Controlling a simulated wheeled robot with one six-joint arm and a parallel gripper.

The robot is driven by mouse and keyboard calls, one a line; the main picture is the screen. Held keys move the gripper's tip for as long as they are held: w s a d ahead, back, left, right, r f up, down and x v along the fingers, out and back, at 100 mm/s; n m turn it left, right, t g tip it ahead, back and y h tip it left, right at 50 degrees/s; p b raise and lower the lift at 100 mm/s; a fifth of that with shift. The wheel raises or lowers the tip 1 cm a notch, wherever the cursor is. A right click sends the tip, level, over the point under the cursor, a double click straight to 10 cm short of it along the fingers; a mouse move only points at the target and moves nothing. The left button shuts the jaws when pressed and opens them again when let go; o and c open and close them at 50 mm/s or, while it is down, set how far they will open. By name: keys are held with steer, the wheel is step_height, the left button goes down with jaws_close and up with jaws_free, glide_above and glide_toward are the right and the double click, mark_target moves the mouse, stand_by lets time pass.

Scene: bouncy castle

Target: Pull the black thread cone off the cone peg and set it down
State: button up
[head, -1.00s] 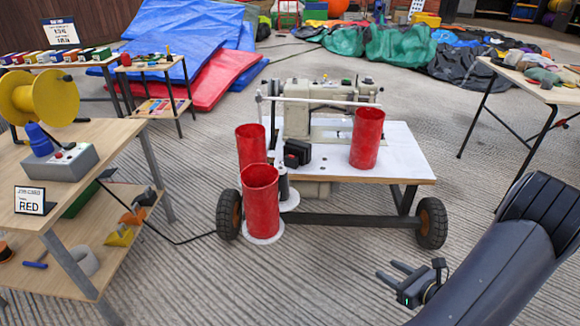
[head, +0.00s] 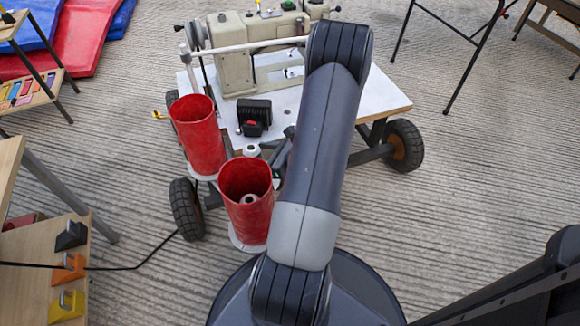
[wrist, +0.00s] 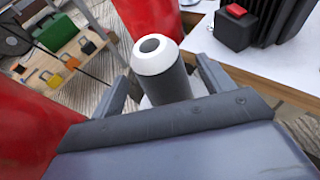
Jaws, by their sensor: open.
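The black thread cone (wrist: 171,85) stands in the wrist view, with a white rounded top and a dark hole in it. Its white top also shows in the head view (head: 251,150), just behind the near red tube. My gripper (wrist: 164,85) is open, with one finger on either side of the cone. I cannot tell whether a finger touches it. In the head view my gripper (head: 280,152) is partly hidden by my arm. The cone peg is hidden inside the cone.
A near red tube (head: 247,222) and a far red tube (head: 197,140) stand close beside the cone. The white machine table (head: 380,98) carries a sewing machine (head: 232,62) and a black box with a red switch (head: 254,116). Open floor lies to the right.

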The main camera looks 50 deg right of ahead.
steer(key=shift+b+x, duration=0.5)
steer(key=shift+x, duration=1.9)
steer(key=shift+c, duration=0.5)
steer(key=c, duration=1.1)
steer(key=shift+c, duration=0.2)
steer(key=shift+r, duration=0.25)
steer(key=shift+r+p, duration=2.8)
steer(key=shift+r, duration=0.95)
steer(key=shift+r, duration=0.2)
steer(key=shift+r+p, duration=1.45)
steer(key=shift+r, duration=0.5)
